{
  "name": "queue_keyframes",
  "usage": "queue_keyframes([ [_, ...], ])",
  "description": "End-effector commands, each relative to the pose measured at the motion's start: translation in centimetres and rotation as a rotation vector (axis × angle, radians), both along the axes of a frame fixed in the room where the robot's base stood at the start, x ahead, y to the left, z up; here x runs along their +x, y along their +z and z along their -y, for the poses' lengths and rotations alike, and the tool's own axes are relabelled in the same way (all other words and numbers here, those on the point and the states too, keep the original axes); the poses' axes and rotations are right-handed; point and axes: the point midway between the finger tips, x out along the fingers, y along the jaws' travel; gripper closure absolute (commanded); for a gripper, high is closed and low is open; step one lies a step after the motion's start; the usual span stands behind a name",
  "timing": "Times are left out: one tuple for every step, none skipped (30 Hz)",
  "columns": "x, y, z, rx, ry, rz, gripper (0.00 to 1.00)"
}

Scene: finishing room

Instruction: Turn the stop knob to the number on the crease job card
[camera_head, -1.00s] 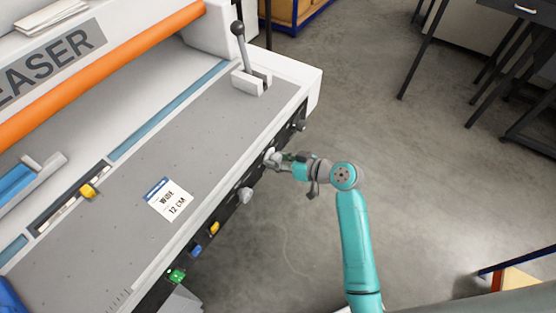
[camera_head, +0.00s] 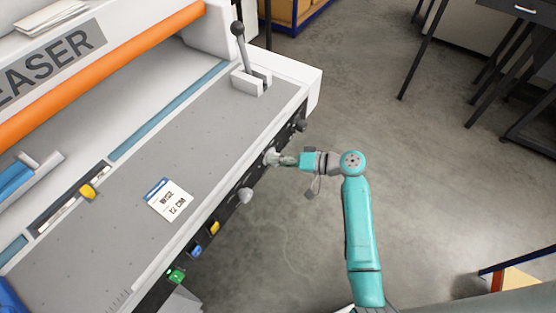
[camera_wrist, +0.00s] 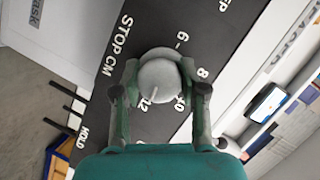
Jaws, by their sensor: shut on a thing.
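The grey stop knob (camera_wrist: 160,78) sits on the black front panel beside the words STOP CM, with 6, 8, 10 and 12 printed around it. Its pale pointer line lies toward the 12. My gripper (camera_wrist: 160,70) is shut on the knob, one finger on each side; in the head view my gripper (camera_head: 280,159) is at the panel, largely covering the knob. Any lower numbers are hidden. The white job card (camera_head: 170,200) with a blue strip lies on the machine's grey bed and reads 12 CM; its upper line is hard to read.
Another pale knob (camera_head: 245,195), a dark knob (camera_head: 301,125), yellow (camera_head: 213,226) and blue (camera_head: 196,251) controls and a green button (camera_head: 176,276) line the same panel. A lever (camera_head: 241,50) stands on the bed.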

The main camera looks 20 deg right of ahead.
Motion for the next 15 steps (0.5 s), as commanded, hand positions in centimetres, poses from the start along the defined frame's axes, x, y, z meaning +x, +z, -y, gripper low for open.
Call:
queue_keyframes([
  [0.07, -0.03, 0.14, 0.011, -0.003, -0.009, 0.93],
  [0.07, -0.04, 0.15, 0.017, -0.003, -0.014, 0.93],
  [0.08, -0.05, 0.14, 0.026, -0.003, -0.020, 0.93],
  [0.08, -0.05, 0.14, 0.031, -0.004, -0.024, 0.93],
  [0.07, -0.04, 0.13, 0.035, -0.003, -0.027, 0.93],
  [0.07, -0.03, 0.13, 0.041, -0.004, -0.030, 0.93],
  [0.07, -0.03, 0.13, 0.043, -0.004, -0.032, 0.93],
  [0.08, -0.02, 0.13, 0.045, -0.004, -0.033, 0.93],
  [0.08, -0.02, 0.13, 0.047, -0.004, -0.035, 0.93],
  [0.07, -0.02, 0.12, 0.049, -0.004, -0.036, 0.93],
  [0.07, -0.02, 0.12, 0.049, -0.003, -0.036, 0.93],
  [0.07, -0.02, 0.12, 0.050, -0.004, -0.036, 0.93],
  [0.07, -0.02, 0.12, 0.050, -0.004, -0.036, 0.93],
  [0.07, -0.03, 0.13, 0.050, -0.004, -0.036, 0.93],
  [0.07, -0.03, 0.13, 0.050, -0.004, -0.036, 0.93],
])
